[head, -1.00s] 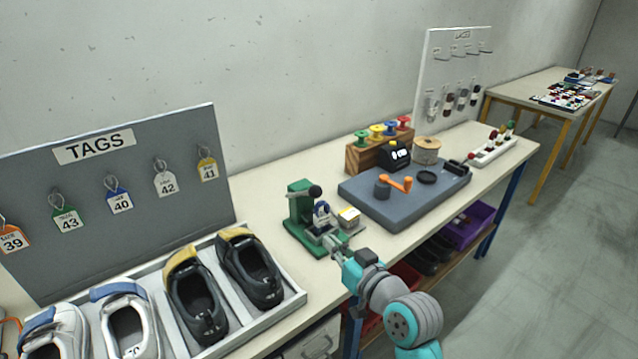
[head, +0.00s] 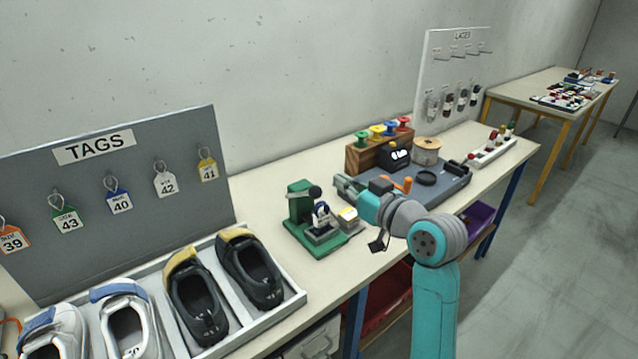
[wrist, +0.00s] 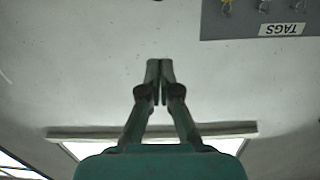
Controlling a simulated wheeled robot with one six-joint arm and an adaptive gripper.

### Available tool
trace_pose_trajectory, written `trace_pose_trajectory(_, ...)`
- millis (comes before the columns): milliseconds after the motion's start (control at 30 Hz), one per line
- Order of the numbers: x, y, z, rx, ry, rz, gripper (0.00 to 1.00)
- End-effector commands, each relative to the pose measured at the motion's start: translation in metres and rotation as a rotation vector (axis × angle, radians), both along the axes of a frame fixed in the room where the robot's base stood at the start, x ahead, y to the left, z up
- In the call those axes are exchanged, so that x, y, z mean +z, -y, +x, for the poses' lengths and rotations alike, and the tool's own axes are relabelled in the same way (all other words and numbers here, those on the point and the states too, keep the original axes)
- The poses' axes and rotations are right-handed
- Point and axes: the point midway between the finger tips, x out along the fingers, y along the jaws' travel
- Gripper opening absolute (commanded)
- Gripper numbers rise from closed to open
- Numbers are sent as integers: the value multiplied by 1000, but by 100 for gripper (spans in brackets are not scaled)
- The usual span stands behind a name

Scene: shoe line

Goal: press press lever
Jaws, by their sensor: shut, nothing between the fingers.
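The green press (head: 303,215) stands on the workbench, right of the shoe tray. My gripper (head: 340,182) is shut and empty. It is raised to the right of the lever, apart from it in the picture. In the wrist view my gripper (wrist: 159,70) shows closed fingers against the wall, and the press is not in that view.
A small box (head: 348,217) stands just right of the press. The grey mat (head: 452,188) with an orange-handled tool lies behind my arm. The shoe tray (head: 297,296) is to the left, below the tags board (head: 110,200). Bare bench lies behind the press.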

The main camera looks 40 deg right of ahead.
Motion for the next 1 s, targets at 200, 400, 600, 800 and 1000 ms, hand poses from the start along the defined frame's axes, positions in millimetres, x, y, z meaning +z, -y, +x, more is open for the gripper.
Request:
trace_pose_trajectory(200, -1, 0, 9, 1, -1, 0, 0)
trace_pose_trajectory(400, -3, -1, 40, 2, -1, 0, 0)
trace_pose_trajectory(600, -5, -2, 75, 2, 0, 0, 0)
trace_pose_trajectory(800, -10, -2, 101, 0, -3, 1, 0)
trace_pose_trajectory(1000, -33, -3, 89, -1, -2, 1, 0)
